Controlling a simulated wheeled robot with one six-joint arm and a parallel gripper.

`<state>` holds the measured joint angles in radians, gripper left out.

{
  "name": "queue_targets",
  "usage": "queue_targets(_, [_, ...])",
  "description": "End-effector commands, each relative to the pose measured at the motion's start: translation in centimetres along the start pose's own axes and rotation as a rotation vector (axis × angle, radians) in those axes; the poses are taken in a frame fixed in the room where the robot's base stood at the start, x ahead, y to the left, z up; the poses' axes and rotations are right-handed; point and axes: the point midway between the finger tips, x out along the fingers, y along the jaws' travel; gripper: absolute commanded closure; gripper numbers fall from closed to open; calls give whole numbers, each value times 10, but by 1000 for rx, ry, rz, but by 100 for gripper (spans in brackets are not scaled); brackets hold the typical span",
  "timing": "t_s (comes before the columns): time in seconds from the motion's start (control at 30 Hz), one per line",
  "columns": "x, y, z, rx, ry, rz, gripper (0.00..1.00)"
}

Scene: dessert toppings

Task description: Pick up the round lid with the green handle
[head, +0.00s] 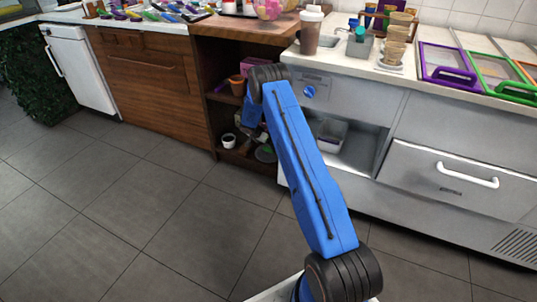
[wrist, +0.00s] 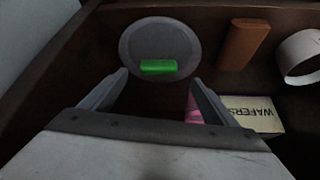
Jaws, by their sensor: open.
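The round lid (wrist: 160,40) is a grey disc with a bright green handle (wrist: 158,67). In the wrist view it is at the top centre, in a dark wooden compartment. In the head view a grey disc with a bit of green (head: 265,153) shows on the low shelf, partly hidden by my arm. My gripper (wrist: 156,80) is open and empty, with its fingers spread on either side below the green handle. The lid lies beyond the fingertips, and I cannot tell the exact gap.
Right of the lid are a brown block (wrist: 243,44), a white round container (wrist: 301,57) and a WAFERS box (wrist: 252,114). A pink item (wrist: 193,110) shows by the right finger. The shelf's wooden wall (wrist: 50,75) is close at left. The floor (head: 130,215) is clear.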

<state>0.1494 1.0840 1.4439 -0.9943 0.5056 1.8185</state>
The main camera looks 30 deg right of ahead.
Motion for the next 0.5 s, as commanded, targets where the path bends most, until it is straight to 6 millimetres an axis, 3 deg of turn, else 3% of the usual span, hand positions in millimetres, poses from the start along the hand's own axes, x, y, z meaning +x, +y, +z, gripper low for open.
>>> queue_targets(0.17, [10, 2, 0, 0, -1, 2, 19])
queue_targets(0.5, [51, 4, -2, -1, -1, 1, 19])
